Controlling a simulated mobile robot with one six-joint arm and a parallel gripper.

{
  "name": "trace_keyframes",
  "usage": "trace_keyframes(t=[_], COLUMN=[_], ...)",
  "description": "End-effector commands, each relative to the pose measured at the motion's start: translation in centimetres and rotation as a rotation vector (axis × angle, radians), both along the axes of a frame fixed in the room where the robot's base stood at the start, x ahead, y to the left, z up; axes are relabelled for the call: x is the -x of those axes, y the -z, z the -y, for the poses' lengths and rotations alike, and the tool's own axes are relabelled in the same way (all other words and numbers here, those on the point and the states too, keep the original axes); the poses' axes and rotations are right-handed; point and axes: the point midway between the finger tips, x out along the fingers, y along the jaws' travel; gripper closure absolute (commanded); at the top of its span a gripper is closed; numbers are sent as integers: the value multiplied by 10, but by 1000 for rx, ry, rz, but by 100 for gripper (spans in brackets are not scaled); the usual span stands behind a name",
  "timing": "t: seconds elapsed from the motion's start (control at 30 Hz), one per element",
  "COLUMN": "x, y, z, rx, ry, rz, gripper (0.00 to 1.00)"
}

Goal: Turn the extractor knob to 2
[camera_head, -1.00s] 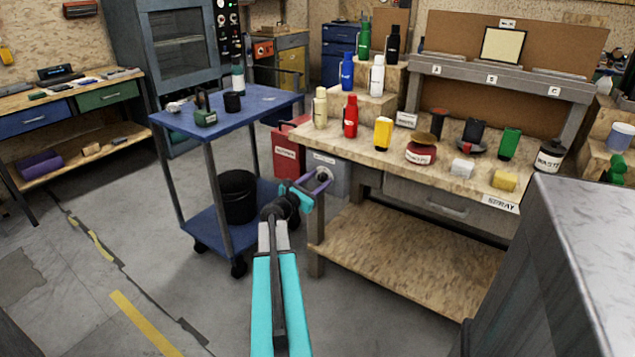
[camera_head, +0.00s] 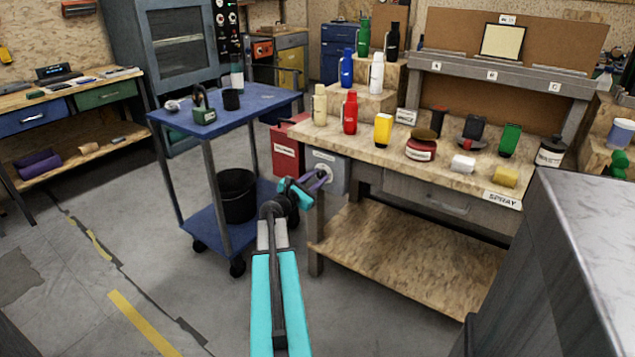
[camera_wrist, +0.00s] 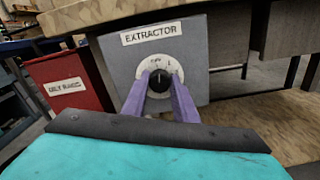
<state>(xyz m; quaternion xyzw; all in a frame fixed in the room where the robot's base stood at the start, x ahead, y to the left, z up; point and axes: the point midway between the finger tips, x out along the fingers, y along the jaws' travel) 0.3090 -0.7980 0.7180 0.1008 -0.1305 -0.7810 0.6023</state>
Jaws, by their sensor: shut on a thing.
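The grey extractor box (camera_wrist: 218,50), labelled EXTRACTOR, hangs under the workbench edge; it also shows in the head view (camera_head: 336,164). On its front is a round white dial with a black knob (camera_wrist: 161,84) in the middle. OFF is readable at the dial's upper left and a 1 at its upper right; the lower dial is hidden by my fingers. My gripper (camera_wrist: 160,79) has its two purple fingers on either side of the knob, shut on it. The knob's exact pointing direction is too small to tell. In the head view my gripper (camera_head: 323,175) is at the box front.
The workbench (camera_head: 345,147) above carries bottles and several small items. A blue cart (camera_head: 265,110) stands left of my arm. A grey metal surface (camera_head: 590,230) is close on the right.

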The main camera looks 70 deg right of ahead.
Motion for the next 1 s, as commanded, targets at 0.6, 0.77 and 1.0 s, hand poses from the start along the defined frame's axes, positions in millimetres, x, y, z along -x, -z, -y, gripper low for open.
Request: trace_keyframes(t=[0.6,0.77,1.0], x=[1,1,1], y=[4,3,4], z=[2,3,3], rx=[118,151,199], ry=[-6,-7,-7], rz=[434,557,744], gripper=[96,97,96])
